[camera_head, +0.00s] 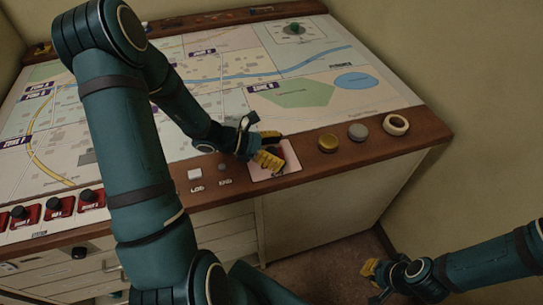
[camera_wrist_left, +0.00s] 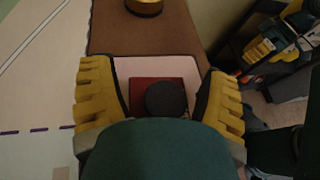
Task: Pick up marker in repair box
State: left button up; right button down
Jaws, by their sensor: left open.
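A red square marker with a round dark knob (camera_wrist_left: 168,97) sits on a pale pink square pad (camera_wrist_left: 128,66), which I take to be the repair box. In the head view the pad (camera_head: 288,170) is on the console's wooden front edge, and my gripper mostly hides the marker. My left gripper (camera_head: 270,152) is over the pad. In the left wrist view its two yellow fingers (camera_wrist_left: 160,100) are spread, one on each side of the marker. Contact cannot be told. My right gripper (camera_head: 375,272) is low at the right, away from the console; its opening is unclear.
Several similar red markers with dark knobs (camera_head: 56,207) line the front edge at left. A white button (camera_head: 195,174) is left of the pad. A gold knob (camera_head: 328,142), a grey knob (camera_head: 357,132) and a cream ring (camera_head: 396,125) are to its right. A map (camera_head: 210,95) covers the console top.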

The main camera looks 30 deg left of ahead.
pick_arm(q)
jog(key=c, duration=1)
jog(key=shift+s, duration=0.1)
grip_shut()
jog(key=shift+f, duration=0.1)
